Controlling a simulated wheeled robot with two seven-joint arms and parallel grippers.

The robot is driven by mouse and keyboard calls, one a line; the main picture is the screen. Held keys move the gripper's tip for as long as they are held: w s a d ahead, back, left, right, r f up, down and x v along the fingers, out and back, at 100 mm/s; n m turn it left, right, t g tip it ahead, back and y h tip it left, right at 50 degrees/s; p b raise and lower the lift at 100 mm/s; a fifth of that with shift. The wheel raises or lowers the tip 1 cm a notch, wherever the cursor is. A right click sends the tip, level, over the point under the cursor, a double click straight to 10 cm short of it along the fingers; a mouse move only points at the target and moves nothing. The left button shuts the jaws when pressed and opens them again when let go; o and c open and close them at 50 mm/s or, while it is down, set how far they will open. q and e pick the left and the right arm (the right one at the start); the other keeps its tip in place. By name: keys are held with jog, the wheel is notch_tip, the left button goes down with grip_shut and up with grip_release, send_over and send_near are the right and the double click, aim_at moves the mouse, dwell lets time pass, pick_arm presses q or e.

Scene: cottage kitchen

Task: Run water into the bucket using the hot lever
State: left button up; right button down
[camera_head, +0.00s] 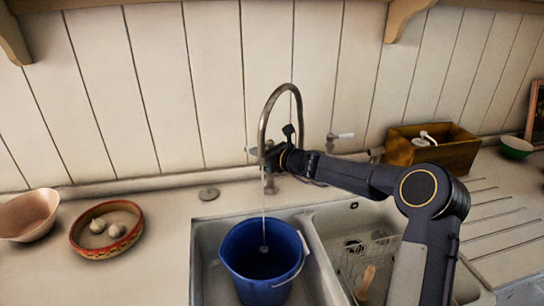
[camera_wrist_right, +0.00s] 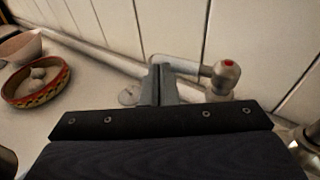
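The blue bucket (camera_head: 262,282) stands upright in the left sink basin, its handle leaning to the right. A thin stream of water runs from the tall curved tap (camera_head: 264,112) down into it. The hot lever (camera_wrist_right: 185,63), white with a red dot on its metal hub, is close in the right wrist view; its white end also shows in the head view (camera_head: 251,151). My right gripper (camera_wrist_right: 160,72) is shut, its fingertips at the lever's handle; I cannot tell whether they touch. My left gripper is out of view.
The other white-handled lever (camera_head: 345,136) is to the right of the tap. A patterned bowl (camera_head: 78,243) with white bulbs and a pinkish bowl (camera_head: 28,214) stand on the left counter. A wooden box (camera_head: 455,155) and a green bowl (camera_head: 515,147) are at right. The right basin holds a rack (camera_head: 350,265).

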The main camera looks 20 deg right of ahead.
jog(key=shift+x, duration=0.75)
jog(key=shift+a+r, duration=0.15)
jog(key=shift+r, duration=0.05)
